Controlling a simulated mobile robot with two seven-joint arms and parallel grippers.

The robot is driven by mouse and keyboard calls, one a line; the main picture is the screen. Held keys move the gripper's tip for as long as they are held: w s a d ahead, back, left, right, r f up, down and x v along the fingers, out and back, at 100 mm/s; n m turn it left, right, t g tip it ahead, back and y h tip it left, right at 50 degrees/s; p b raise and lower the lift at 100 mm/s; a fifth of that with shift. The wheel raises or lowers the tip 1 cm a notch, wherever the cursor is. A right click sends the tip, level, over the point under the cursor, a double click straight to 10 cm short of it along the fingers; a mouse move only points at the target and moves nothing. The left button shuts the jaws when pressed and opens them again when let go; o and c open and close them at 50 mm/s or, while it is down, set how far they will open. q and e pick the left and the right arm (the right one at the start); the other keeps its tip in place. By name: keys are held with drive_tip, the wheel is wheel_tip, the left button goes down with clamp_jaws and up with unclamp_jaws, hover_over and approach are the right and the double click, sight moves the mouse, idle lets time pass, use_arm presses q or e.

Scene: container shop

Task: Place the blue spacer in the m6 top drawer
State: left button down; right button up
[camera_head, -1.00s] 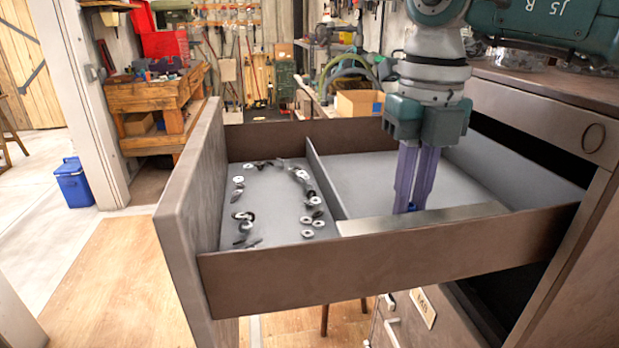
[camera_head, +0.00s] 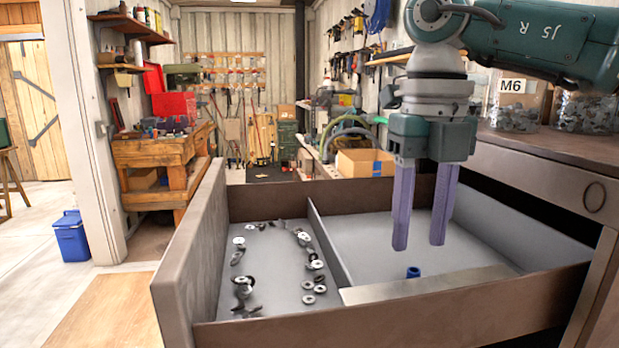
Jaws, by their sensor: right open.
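The blue spacer (camera_head: 413,272) is a small blue cylinder in the right compartment of the open drawer (camera_head: 390,308). It stands just behind a flat metal strip near the drawer's near wall. My right gripper (camera_head: 419,246) points down above the right compartment, with its two purple fingers spread apart and nothing between them. Its fingertips are above the spacer and apart from it. My left gripper is not in view.
A divider (camera_head: 329,248) separates the right compartment from the left one, which holds several washers (camera_head: 308,284). A jar labelled M6 (camera_head: 517,100) stands on the bench top at right. A cardboard box (camera_head: 364,162) is behind the drawer.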

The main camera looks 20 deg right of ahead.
wheel_tip(320, 180, up, 8)
drive_tip(key=b, duration=0.1)
drive_tip(key=shift+f, duration=0.2)
